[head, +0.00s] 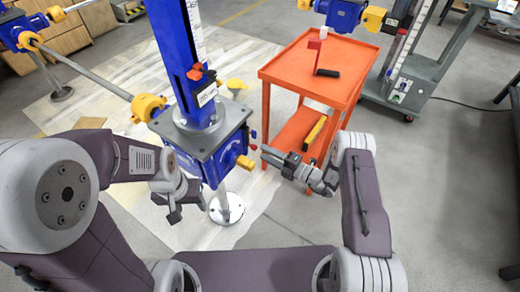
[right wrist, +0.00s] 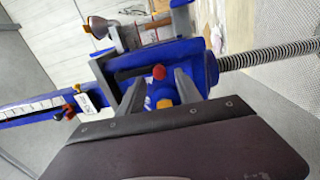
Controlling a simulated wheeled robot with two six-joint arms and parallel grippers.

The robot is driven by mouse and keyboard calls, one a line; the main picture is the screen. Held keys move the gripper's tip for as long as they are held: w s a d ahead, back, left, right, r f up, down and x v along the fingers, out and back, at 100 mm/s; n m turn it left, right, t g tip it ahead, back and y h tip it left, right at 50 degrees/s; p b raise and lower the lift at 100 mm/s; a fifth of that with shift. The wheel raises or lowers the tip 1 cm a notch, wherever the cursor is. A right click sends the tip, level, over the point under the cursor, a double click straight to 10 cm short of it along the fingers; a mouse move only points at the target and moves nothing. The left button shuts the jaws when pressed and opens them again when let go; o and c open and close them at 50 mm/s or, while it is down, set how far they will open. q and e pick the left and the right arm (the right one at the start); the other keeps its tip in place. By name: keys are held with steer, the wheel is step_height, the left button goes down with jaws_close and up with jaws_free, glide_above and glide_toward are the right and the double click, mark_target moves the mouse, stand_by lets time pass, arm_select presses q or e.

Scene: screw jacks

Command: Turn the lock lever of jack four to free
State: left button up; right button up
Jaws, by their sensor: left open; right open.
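A blue jack (head: 208,150) stands in the middle of the head view, with a scaled column, a grey plate and a yellow knob (head: 245,162). Red parts show on the column (head: 195,74), above a white tag (head: 207,94), and beside the housing (head: 253,147). I cannot read the tag or tell which red part is the lock lever. My right gripper (head: 264,154) is open just right of the housing. In the right wrist view its fingers (right wrist: 157,92) flank a red knob (right wrist: 159,72), apparently without gripping it. My left gripper (head: 175,213) is open and empty, below left of the housing.
An orange cart (head: 325,62) stands behind my right gripper, with a red stand and a black item on top. Other blue jacks show at upper left (head: 20,32) and top right (head: 342,12). A grey rack (head: 415,75) stands right.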

steer(key=v, duration=0.5)
steer(key=shift+s+d, duration=0.1)
steer(key=shift+d, duration=0.05)
